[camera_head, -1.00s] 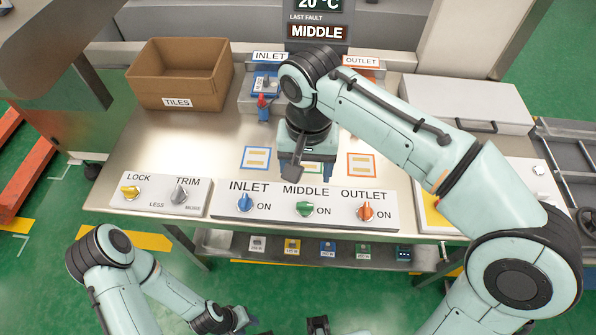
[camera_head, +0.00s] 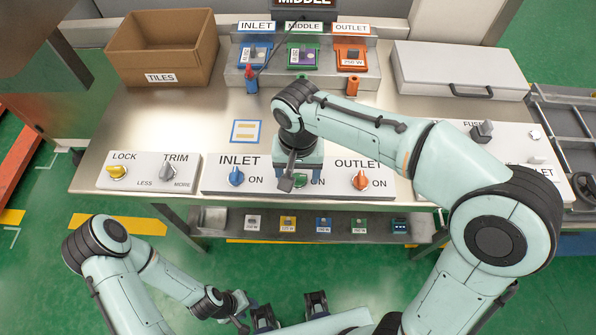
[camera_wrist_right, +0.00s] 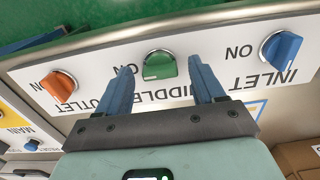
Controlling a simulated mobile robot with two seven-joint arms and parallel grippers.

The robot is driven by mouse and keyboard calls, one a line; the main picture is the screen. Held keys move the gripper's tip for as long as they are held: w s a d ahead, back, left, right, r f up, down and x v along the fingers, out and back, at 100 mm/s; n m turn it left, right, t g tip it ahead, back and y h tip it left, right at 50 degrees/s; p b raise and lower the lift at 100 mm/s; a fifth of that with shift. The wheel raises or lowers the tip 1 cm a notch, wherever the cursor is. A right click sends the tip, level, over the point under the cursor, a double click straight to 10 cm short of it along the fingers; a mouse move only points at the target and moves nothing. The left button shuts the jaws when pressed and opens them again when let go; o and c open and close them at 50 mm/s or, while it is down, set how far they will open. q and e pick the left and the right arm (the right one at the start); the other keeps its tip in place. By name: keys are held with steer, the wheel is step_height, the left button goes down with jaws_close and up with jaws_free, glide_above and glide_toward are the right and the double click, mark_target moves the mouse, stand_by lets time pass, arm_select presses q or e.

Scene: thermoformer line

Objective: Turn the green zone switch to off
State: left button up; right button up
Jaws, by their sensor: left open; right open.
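The green zone switch (camera_wrist_right: 158,65) is a round knob on the white MIDDLE panel, between the blue INLET knob (camera_head: 236,176) and the orange OUTLET knob (camera_head: 360,179). In the head view it is mostly hidden behind my right gripper (camera_head: 298,178). In the right wrist view the two blue fingers of the right gripper are open, one on each side of the green knob, with gaps visible. Whether they are at its height I cannot tell. My left gripper (camera_head: 290,309) is open and empty at the bottom of the head view, away from the panel.
The LOCK and TRIM panel (camera_head: 148,172) is left of the zone switches. A TILES box (camera_head: 160,52) and coloured socket modules (camera_head: 300,58) stand behind. A white lidded case (camera_head: 460,68) is at back right. A shelf of small parts (camera_head: 300,224) lies below.

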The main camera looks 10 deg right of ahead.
steer(key=shift+f, duration=0.15)
steer(key=c, duration=1.1)
steer(key=shift+o, duration=0.2)
arm_select(q)
steer(key=shift+w+r, duration=0.1)
steer(key=shift+r, duration=0.05)
arm_select(e)
steer(key=shift+n, duration=0.4)
steer(key=n+p, duration=0.1)
steer(key=n, duration=0.2)
steer(key=shift+n, duration=0.4)
steer(key=n+p, duration=0.1)
steer(key=n, duration=0.3)
steer(key=shift+n, duration=0.3)
steer(key=n+p, duration=0.1)
steer(key=n, duration=0.3)
arm_select(q)
steer(key=w+r+p, duration=0.1)
steer(key=w+r, duration=0.2)
steer(key=r, duration=0.2)
steer(key=shift+w, duration=0.25)
arm_select(e)
steer(key=n, duration=0.4)
steer(key=shift+n, duration=0.3)
arm_select(q)
steer(key=shift+r, duration=0.15)
